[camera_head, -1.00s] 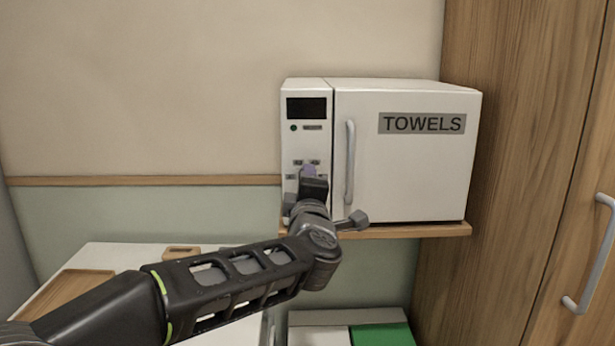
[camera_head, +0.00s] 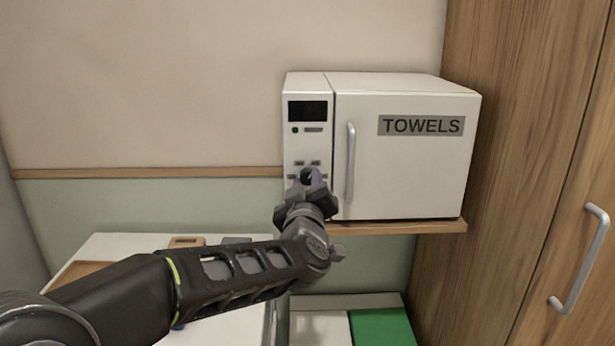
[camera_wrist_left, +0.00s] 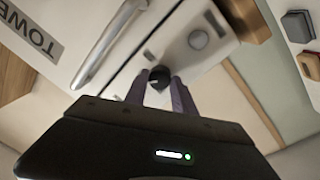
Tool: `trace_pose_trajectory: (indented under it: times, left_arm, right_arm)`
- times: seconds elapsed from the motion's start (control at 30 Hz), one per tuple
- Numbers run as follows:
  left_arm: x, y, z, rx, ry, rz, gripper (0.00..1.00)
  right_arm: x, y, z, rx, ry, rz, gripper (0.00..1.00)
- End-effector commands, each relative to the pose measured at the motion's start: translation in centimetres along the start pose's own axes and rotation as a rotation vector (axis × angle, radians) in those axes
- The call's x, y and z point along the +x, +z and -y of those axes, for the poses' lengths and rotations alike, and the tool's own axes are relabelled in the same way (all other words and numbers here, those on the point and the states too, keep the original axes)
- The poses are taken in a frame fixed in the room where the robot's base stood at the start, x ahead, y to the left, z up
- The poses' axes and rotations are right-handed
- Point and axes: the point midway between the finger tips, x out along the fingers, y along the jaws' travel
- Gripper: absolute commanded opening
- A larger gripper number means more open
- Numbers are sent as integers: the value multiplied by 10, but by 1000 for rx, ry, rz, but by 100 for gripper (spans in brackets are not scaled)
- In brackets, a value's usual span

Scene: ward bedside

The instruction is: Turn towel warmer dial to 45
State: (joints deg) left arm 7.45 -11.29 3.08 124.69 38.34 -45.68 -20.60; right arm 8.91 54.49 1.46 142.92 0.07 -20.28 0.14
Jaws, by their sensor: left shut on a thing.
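The towel warmer (camera_head: 405,165) is a white box with a "TOWELS" label on its door. Its narrow left panel has a dark display (camera_head: 307,111), which shows no readable figure. The dial (camera_wrist_left: 159,76) is a small black knob with a pale mark; I cannot read its setting. My left gripper (camera_wrist_left: 160,90) is shut on the dial, with a purple-grey finger on each side of it. In the head view the left gripper (camera_head: 307,182) is at the lower part of the panel and partly covers the dial. My right gripper is not in view.
The door handle (camera_head: 350,163) stands out just right of the gripper. The warmer sits on a wooden shelf (camera_head: 400,229), with a wooden cabinet (camera_head: 515,130) at right and a white table (camera_head: 105,248) at lower left.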

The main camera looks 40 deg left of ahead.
Motion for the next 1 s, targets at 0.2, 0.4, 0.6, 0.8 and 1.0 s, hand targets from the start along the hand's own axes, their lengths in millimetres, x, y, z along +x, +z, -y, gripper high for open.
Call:
trace_pose_trajectory:
  times: [0.2,0.4,0.6,0.8,1.0]
  left_arm:
    - [0,0,0,58,1,6,0]
    - [0,1,0,69,2,7,0]
    - [0,1,0,68,1,7,0]
    - [0,1,0,67,1,6,45]
    - [0,0,0,67,1,6,53]
  right_arm:
    - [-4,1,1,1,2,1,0]
    - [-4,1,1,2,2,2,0]
    - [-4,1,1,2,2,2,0]
    - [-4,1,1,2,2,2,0]
    - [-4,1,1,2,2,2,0]
